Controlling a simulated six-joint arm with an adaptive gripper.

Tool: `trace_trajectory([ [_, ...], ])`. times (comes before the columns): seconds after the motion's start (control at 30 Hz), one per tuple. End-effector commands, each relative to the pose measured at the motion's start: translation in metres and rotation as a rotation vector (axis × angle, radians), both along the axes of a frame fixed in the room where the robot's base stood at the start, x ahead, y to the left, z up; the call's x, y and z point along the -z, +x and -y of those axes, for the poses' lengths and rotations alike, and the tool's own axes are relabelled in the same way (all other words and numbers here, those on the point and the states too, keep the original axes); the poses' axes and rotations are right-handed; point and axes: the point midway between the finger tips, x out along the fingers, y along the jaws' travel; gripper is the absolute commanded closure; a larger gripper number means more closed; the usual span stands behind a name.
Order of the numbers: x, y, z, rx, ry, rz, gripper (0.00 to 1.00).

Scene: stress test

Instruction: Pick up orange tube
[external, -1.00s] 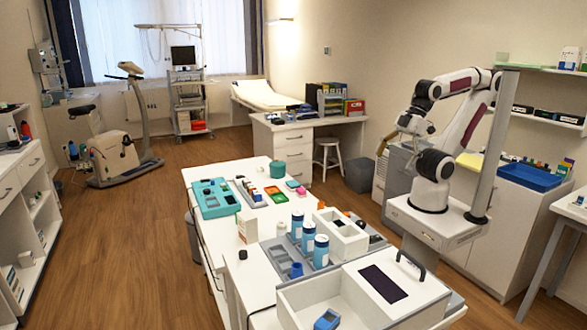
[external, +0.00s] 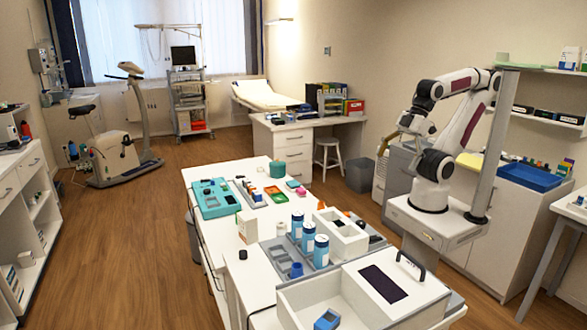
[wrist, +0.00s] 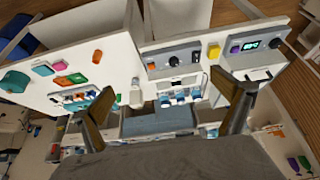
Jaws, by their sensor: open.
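A small orange object (wrist: 98,56), which may be the orange tube, lies on the white table in the wrist view. It also shows as a small orange shape (external: 322,205) behind the white box in the external view; its exact form is too small to tell. My gripper (wrist: 165,82) is open and empty, its two fingers spread wide high above the table. In the external view my gripper (external: 384,146) hangs to the right of the table, well apart from the orange object.
The white table (external: 222,173) holds a teal case (external: 213,198), a green tray with orange contents (external: 275,195), several blue bottles (external: 307,237) and a white open box (external: 341,236). A large white bin (external: 310,295) stands at the near end. The space above the table is free.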

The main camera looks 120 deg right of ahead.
Motion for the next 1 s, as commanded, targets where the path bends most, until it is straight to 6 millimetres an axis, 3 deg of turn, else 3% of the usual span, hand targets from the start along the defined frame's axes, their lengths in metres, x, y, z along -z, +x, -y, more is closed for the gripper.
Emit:
trace_trajectory([
  [0.03,0.000,0.000,0.000,0.000,0.000,0.000,0.03],
  [0.2,0.000,0.000,0.000,0.000,0.000,0.000,0.47],
  [0.27,0.000,0.000,0.000,0.000,0.000,0.000,0.60],
  [0.73,-0.003,0.006,0.002,-0.005,-0.010,0.022,0.60],
  [1.0,-0.027,0.044,0.017,-0.038,-0.098,0.173,0.60],
])
